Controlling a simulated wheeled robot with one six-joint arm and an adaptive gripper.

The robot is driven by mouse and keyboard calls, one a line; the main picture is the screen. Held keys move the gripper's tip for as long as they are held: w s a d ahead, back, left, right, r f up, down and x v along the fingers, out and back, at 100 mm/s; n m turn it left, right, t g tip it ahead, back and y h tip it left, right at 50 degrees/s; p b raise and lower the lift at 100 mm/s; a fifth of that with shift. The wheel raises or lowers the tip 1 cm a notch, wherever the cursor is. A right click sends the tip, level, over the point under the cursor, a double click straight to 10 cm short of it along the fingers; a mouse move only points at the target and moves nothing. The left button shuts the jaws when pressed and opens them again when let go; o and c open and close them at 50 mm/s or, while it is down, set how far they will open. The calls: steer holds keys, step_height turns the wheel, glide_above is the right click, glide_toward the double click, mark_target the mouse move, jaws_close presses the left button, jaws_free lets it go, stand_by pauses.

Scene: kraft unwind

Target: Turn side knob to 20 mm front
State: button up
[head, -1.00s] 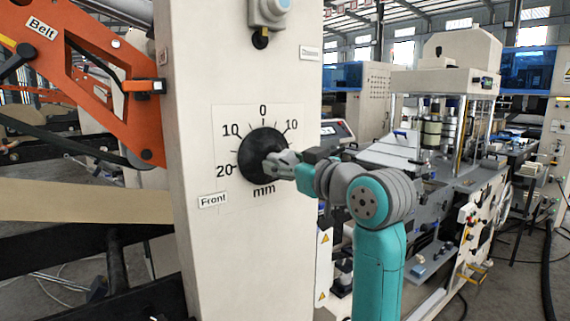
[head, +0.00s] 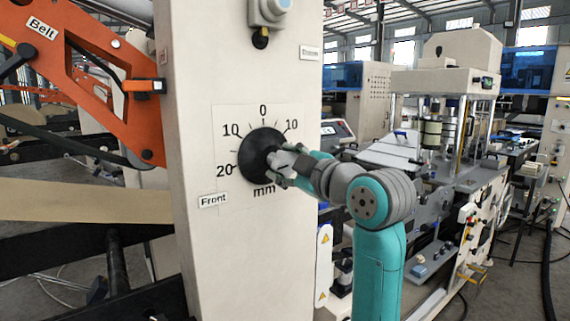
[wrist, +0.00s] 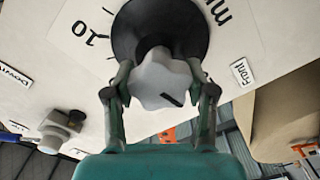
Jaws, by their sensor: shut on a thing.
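The side knob (wrist: 160,82) is a pale grey lobed grip with a short dark mark, standing on a round black disc (head: 256,148). The disc is on the cream column, inside a printed scale (head: 263,110) with 0 at top, 10 on both sides, 20 at lower left and "mm" below. My gripper (head: 281,163) reaches in from the right. In the wrist view its fingers stand on both sides of the knob, shut on it. The dark mark points to the lower right there. I cannot tell which figure it meets. In the head view my gripper hides most of the knob.
The "Front" label (head: 213,200) is at the dial's lower left. An orange "Belt" arm (head: 70,65) and kraft web (head: 80,203) are left of the column. Another machine (head: 440,150) stands right.

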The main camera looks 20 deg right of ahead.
steer(key=shift+n, duration=0.3)
steer(key=o, duration=1.2)
steer(key=v, duration=1.2)
